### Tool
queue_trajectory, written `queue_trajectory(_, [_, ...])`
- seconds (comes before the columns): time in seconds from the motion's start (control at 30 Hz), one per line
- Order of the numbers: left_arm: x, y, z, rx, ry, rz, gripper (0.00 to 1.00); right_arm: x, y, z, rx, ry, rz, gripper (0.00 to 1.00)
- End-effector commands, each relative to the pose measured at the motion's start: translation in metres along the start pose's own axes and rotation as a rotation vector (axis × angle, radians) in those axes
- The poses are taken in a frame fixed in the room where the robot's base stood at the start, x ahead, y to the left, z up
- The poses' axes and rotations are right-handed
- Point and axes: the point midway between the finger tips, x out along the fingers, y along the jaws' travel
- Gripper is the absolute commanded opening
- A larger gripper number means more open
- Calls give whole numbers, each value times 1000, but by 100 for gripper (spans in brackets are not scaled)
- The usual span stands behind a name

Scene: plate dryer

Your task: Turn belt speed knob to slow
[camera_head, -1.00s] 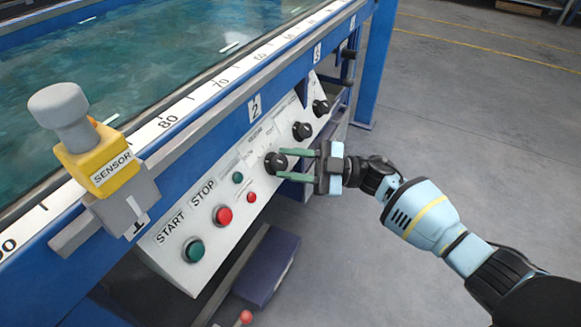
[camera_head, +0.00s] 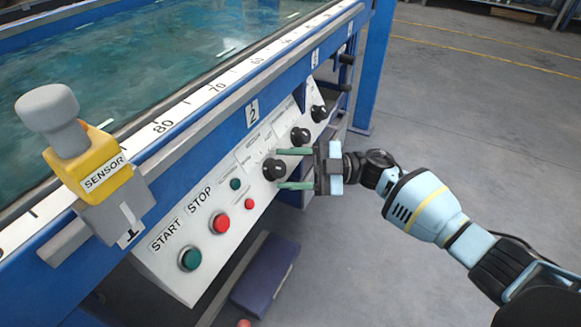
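Three black knobs sit in a row on the sloped white control panel (camera_head: 171,273): a near one (camera_head: 273,168), a middle one (camera_head: 300,137) and a far one (camera_head: 319,113). The small labels beside them are too blurred to tell which is belt speed. My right gripper (camera_head: 280,169) is open, its two green fingers spread to either side of the near knob. The knob shows between the fingertips, with a gap to each finger in this view. The knob's pointer setting cannot be read. My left gripper is not in view.
The panel also has a green start button (camera_head: 191,257), a red stop button (camera_head: 220,223) and two small buttons. A yellow sensor block (camera_head: 92,172) stands on the rail at left. A blue post (camera_head: 374,70) rises behind. The floor at right is clear.

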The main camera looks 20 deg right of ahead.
Motion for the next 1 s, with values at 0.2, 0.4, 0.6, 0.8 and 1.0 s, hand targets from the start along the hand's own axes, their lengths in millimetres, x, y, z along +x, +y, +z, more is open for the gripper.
queue_trajectory(0.2, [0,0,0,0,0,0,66,0,0,0,1,1,1,56])
queue_trajectory(0.4, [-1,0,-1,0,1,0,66,-7,0,0,2,-1,0,56])
queue_trajectory(0.6, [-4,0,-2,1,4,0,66,-36,1,0,2,-3,2,56])
queue_trajectory(0.8, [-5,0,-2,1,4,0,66,-65,0,0,2,-3,1,56])
queue_trajectory(1.0, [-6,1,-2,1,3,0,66,-78,0,0,0,0,1,56])
